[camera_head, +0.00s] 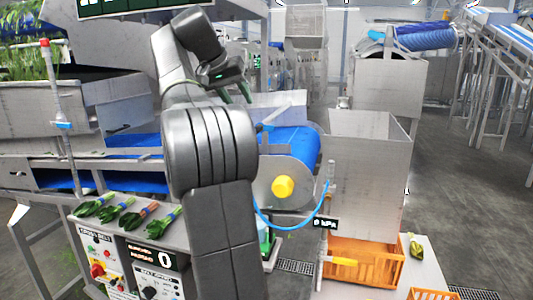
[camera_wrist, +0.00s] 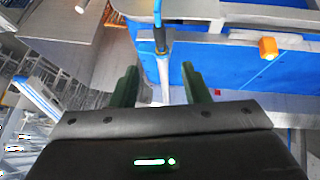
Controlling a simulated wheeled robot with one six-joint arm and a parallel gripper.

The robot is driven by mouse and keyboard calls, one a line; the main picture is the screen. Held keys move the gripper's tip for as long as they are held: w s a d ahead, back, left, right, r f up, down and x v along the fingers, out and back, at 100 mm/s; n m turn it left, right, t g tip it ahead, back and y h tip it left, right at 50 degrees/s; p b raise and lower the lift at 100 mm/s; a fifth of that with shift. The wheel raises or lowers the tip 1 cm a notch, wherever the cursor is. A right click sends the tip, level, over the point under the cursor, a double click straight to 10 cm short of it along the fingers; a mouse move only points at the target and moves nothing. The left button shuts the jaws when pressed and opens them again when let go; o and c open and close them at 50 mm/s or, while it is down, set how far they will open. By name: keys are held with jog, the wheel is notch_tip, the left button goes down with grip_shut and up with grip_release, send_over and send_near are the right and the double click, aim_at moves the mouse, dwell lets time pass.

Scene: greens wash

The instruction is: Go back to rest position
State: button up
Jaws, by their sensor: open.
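My arm rises in the middle of the head view and bends over at the top. My gripper (camera_head: 240,92) hangs above the blue conveyor belt (camera_head: 290,143), partly hidden by my own arm. In the wrist view my gripper (camera_wrist: 160,85) shows two dark green fingers set apart with nothing held between them. Beyond the fingers, the wrist view shows a grey post and blue surfaces.
Green bunches (camera_head: 120,214) lie on a ledge above the control panel (camera_head: 100,262). A steel bin (camera_head: 365,170) stands right of the belt, with an orange crate (camera_head: 365,262) at its foot. A blue hose (camera_head: 290,226) loops below the belt. The floor at far right is open.

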jog(key=x, duration=1.1)
jog(key=shift+w+d+f, duration=0.1)
jog(key=shift+w+f, duration=0.05)
jog(key=shift+f, duration=0.2)
jog(key=shift+s+r, duration=0.1)
jog(key=shift+s, duration=0.45)
jog(key=shift+w, duration=0.2)
